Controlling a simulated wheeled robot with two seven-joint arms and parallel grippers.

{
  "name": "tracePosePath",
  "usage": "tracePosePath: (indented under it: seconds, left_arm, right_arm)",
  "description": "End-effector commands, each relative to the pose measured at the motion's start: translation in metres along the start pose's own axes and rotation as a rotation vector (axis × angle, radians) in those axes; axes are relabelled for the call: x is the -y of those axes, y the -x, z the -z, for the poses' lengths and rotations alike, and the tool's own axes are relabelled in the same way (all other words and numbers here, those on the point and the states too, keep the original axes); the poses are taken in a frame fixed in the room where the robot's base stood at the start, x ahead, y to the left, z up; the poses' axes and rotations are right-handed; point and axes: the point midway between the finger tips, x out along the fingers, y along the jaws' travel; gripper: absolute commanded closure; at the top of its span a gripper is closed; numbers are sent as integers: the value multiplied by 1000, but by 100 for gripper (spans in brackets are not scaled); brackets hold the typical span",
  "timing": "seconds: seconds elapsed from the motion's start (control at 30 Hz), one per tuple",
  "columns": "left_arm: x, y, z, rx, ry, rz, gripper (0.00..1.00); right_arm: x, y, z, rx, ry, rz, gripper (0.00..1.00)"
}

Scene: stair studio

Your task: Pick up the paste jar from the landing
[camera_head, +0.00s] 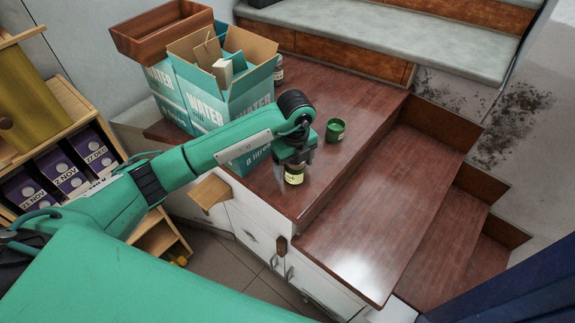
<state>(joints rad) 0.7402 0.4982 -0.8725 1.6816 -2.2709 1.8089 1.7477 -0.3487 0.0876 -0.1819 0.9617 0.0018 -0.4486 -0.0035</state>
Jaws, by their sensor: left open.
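A small dark jar with a pale yellow-green label (294,178), which looks like the paste jar, stands on the reddish-brown wooden landing (352,105) near its front edge. My left gripper (294,167) points down right at this jar, with its fingers open around or just above the jar's top. The gripper hides the jar's upper part, and I cannot tell whether the fingers touch it. My right gripper is not in view.
Open water cartons (246,92) and a wooden box (150,36) are behind my left arm. Another jar (278,72) stands beside the cartons. Wooden steps (385,215) descend at the right.

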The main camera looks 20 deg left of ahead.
Motion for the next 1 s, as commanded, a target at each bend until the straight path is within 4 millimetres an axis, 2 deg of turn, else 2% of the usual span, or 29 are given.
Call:
tracePosePath:
  seconds: [0.13, 0.3, 0.43, 0.6, 1.0]
  left_arm:
    - [1, -3, 5, -1, -2, 2, 20]
    - [1, -3, 5, 0, -1, 2, 20]
    - [1, -3, 5, 0, -1, 2, 46]
    - [1, -3, 5, 0, -1, 2, 78]
    - [1, 5, 4, 0, -1, 3, 78]
  right_arm:
    - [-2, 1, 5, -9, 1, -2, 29]
    - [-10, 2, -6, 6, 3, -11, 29]
    - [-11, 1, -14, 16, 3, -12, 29]
    - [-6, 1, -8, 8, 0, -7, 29]
    - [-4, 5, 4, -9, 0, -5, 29]
